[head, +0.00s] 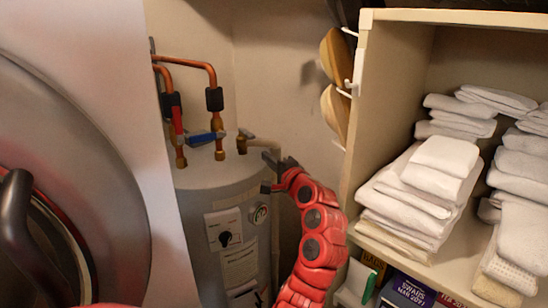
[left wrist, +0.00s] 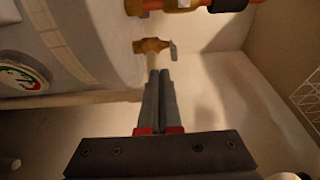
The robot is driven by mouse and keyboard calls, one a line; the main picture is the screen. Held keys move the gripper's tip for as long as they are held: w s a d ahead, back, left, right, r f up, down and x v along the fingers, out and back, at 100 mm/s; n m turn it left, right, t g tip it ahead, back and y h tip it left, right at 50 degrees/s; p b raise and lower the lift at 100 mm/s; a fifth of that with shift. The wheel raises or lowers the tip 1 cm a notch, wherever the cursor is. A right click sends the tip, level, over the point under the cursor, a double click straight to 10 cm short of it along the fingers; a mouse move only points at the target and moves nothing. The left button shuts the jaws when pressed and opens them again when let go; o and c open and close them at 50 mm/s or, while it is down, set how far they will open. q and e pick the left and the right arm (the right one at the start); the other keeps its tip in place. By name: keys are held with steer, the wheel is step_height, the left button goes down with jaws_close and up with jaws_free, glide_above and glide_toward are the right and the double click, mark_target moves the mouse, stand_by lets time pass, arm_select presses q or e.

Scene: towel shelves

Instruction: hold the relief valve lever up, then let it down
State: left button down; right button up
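The relief valve is a brass fitting with a small grey lever (head: 245,133) on top of the grey water heater (head: 215,265) in the head view. A beige pipe (head: 265,144) leads right from it. In the left wrist view the brass valve (left wrist: 150,46) and its lever (left wrist: 173,50) are just beyond my fingertips. My left gripper (head: 268,172) is right of and below the valve. In the left wrist view its grey fingers (left wrist: 160,78) lie side by side, shut, with nothing visible between them. They partly hide the pipe. My right gripper is not in view.
Copper pipes (head: 198,65) and a blue handle (head: 202,138) stand left of the valve. A washer (head: 95,140) is at left. A shelf with towels (head: 415,195) is close on the right. Wooden-looking objects (head: 337,57) hang on its side.

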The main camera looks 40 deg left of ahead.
mark_target(252, 138)
arm_select(q)
steer(key=b+x, duration=0.2)
steer(key=x, duration=0.7)
steer(key=shift+w+a+f, duration=0.15)
steer(key=shift+a+f, duration=0.05)
steer(key=shift+a, duration=0.2)
steer(key=shift+r, duration=0.1)
steer(key=shift+a+r, duration=0.1)
steer(key=shift+w+a+r+p, duration=0.15)
steer(key=shift+r+p, duration=0.2)
steer(key=shift+r, duration=0.35)
steer(key=shift+s+a+r+p, duration=0.15)
steer(key=shift+r+p, duration=0.15)
steer(key=shift+r, duration=0.35)
steer(key=shift+w+a+r+p, duration=0.15)
steer(key=shift+a+r+p, duration=0.1)
steer(key=shift+r, duration=0.25)
steer(key=shift+w+a+r+p, duration=0.15)
steer(key=shift+r+p, duration=0.1)
steer(key=shift+r, duration=0.35)
